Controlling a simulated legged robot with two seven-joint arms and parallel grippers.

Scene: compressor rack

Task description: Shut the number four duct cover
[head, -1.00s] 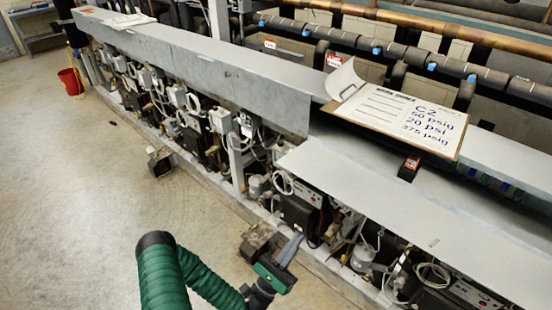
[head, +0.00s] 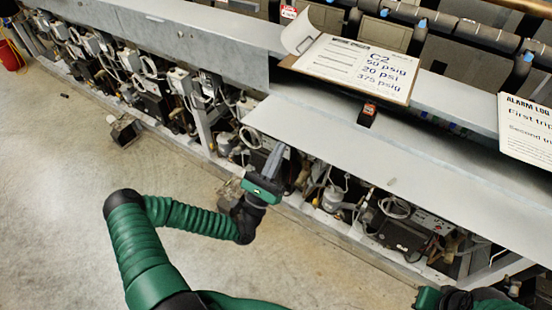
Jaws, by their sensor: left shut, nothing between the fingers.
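A long grey duct cover panel (head: 345,160) stands swung outward from the duct in the middle of the view, over the machinery; I take it to be the number four cover. The channel behind it is uncovered. A small black box with a red top (head: 367,115) sits at the opening. My left gripper (head: 277,162) is shut and empty, in front of the rack below the panel's left part, its fingers pointing up; I cannot tell if they touch the panel. My right gripper's green body (head: 430,297) shows at the bottom right edge; its fingers are not visible.
A clipboard marked C2 (head: 352,68) lies on the duct top behind the panel. An alarm log sheet (head: 527,130) is at the right. The closed duct (head: 200,30) continues left. Compressors and hoses (head: 330,195) fill the rack below. Open concrete floor (head: 60,180) lies at left.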

